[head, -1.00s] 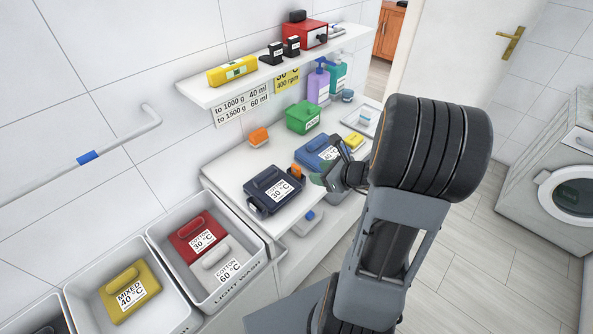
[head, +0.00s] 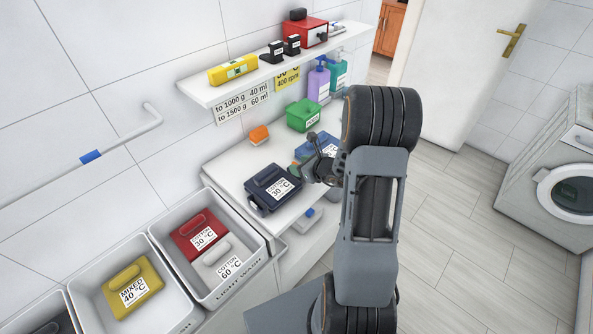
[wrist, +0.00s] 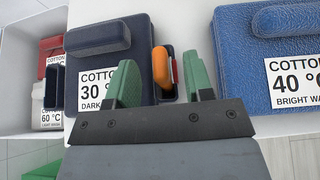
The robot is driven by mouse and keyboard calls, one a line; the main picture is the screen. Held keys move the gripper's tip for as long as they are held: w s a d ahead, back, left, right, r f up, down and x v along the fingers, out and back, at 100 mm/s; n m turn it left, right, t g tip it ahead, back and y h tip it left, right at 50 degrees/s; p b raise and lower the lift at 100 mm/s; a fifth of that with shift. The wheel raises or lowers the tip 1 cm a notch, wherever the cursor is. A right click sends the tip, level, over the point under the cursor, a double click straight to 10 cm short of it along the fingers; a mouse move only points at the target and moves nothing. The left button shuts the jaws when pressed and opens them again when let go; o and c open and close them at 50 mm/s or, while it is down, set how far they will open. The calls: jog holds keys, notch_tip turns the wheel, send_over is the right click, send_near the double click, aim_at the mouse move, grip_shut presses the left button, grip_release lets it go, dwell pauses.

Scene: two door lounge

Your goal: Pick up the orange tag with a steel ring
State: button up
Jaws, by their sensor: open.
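An orange tag (wrist: 161,67) shows in the wrist view, upright in a small dark pocket at the right end of a dark blue box (wrist: 108,55) labelled Cotton 30 °C. I cannot make out a steel ring on it. My gripper (wrist: 158,60) is open, its green fingers on either side of the tag in the picture, with nothing held. In the head view my gripper (head: 302,168) is at the right end of the dark blue box (head: 272,189), and the tag is hidden behind it there.
A blue box (head: 318,146) labelled 40 °C is close on the right. An orange block (head: 259,134) and a green box (head: 303,115) stand farther back on the white counter. White bins (head: 156,240) are at left; a wall shelf (head: 210,98) hangs above.

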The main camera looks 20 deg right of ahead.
jog(key=shift+x, duration=1.15)
grip_shut()
